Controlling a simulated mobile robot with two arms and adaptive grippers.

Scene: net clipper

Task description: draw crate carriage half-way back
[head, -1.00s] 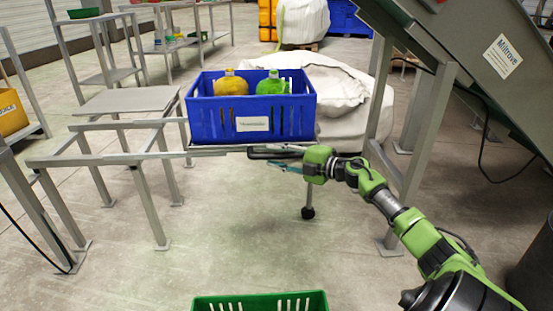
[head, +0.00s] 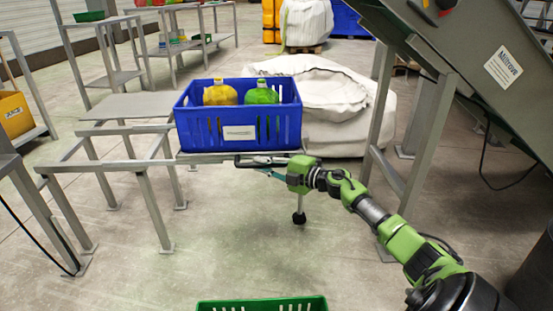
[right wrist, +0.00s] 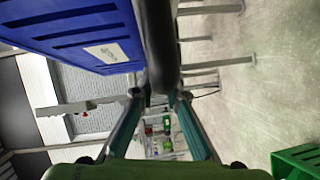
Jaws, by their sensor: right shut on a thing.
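The blue crate (head: 239,131) holds a yellow and a green net bag and sits upright on the crate carriage (head: 215,158), a flat grey platform at the right part of the rail frame (head: 100,167). A dark handle bar (head: 245,163) runs along the carriage's front edge. My right gripper (head: 268,167) is shut on this bar, below the crate's front right corner. In the right wrist view the fingers (right wrist: 160,95) lie on both sides of the bar (right wrist: 160,50), with the blue crate (right wrist: 75,30) at upper left. My left gripper is not in view.
The rail frame's left part is bare, with a grey plate (head: 125,106) behind it. A sloping machine (head: 480,60) and its legs stand at right. A green crate (head: 262,304) is at the bottom edge. A white sack (head: 330,100) lies behind the blue crate.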

